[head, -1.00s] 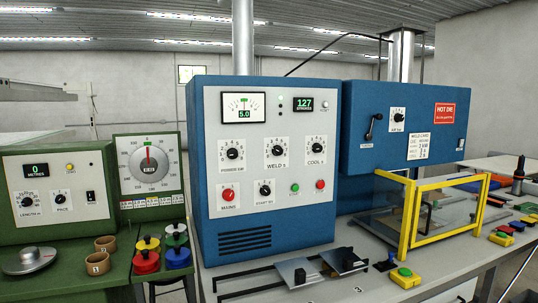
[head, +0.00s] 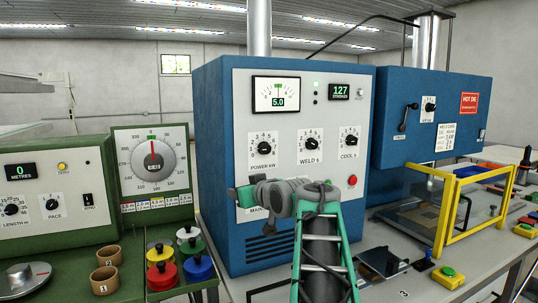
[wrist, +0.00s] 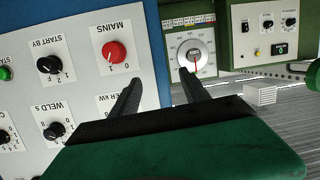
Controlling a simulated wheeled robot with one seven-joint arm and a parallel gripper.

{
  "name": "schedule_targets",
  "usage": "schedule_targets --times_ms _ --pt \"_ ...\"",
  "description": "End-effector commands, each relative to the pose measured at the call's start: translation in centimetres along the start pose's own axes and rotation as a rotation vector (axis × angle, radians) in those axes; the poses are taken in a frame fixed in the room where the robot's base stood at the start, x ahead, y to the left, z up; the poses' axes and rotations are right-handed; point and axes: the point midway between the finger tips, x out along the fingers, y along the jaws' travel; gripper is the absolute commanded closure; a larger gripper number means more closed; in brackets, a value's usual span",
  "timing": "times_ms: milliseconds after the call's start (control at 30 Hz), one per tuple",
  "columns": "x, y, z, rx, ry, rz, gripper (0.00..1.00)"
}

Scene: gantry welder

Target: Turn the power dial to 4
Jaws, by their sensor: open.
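The power dial (head: 263,148) is a black knob on a white scale labelled POWER kW, at the upper left of the blue welder's panel. Its pointer is too small to read surely. My gripper (head: 232,194) is in front of the panel, below and left of the power dial, covering the mains switch area. In the wrist view, which is turned upside down, my gripper (wrist: 159,82) is open with nothing between its fingers. The power plate (wrist: 112,99) shows only partly there; its knob is hidden behind my gripper.
The red mains knob (wrist: 114,52) is close to one finger in the wrist view. The weld dial (head: 310,145) and cool dial (head: 350,142) are to the right. The green machine (head: 60,195) stands left. A yellow guard frame (head: 450,215) stands right.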

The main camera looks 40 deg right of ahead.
Motion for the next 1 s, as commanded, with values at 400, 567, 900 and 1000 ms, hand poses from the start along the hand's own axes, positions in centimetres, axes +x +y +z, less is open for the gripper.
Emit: schedule_targets --times_ms 400,567,900,1000 --pt "-0.9 10.6 -8.3 -0.078 0.252 0.088 0.46" --pt "2.1 10.9 -9.1 -0.078 0.250 0.089 0.46" --pt "3.9 11.1 -9.2 -0.078 0.250 0.093 0.46" --pt "3.9 11.1 -9.2 -0.078 0.250 0.093 0.49"
